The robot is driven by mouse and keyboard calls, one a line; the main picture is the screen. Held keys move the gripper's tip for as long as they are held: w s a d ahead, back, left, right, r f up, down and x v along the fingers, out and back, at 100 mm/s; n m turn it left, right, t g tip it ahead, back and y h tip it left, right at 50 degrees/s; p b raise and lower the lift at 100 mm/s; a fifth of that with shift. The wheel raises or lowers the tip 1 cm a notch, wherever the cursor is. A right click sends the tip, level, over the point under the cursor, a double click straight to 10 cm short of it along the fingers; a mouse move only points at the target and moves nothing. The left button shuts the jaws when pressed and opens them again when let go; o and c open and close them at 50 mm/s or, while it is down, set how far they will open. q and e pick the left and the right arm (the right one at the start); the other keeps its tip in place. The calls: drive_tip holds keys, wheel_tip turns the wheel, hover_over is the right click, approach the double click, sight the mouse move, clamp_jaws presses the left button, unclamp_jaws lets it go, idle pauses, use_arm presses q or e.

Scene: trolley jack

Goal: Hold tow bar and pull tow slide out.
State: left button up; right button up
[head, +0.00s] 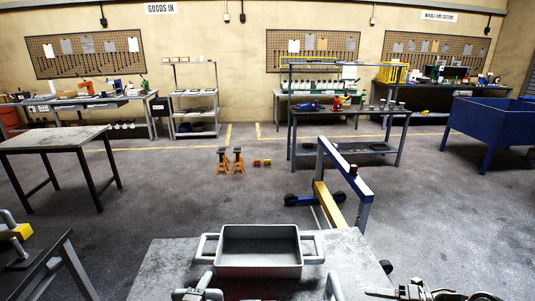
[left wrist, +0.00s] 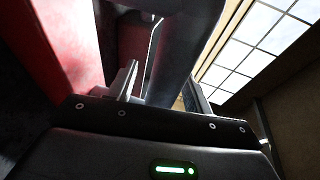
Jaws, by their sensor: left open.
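In the left wrist view my left gripper (left wrist: 163,82) is open, its two fingers apart. A smooth grey bar (left wrist: 185,45), which looks like the tow bar, runs between the fingers. I cannot tell whether either finger touches it. A red body (left wrist: 58,45) stands beside it on the left. The tow slide cannot be told apart in either view. In the head view only grey parts show at the bottom edge, and I cannot tell which belong to my left gripper. My right gripper is not clearly seen.
A grey open tray with handles (head: 258,267) sits on a grey worktop (head: 155,265). A blue and yellow wheeled frame (head: 335,185) stands behind it. Orange axle stands (head: 231,163) stand on the floor. A bench (head: 52,139) is at left, a blue bin (head: 490,122) at right.

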use_arm(q)
drive_tip(key=v, duration=1.2)
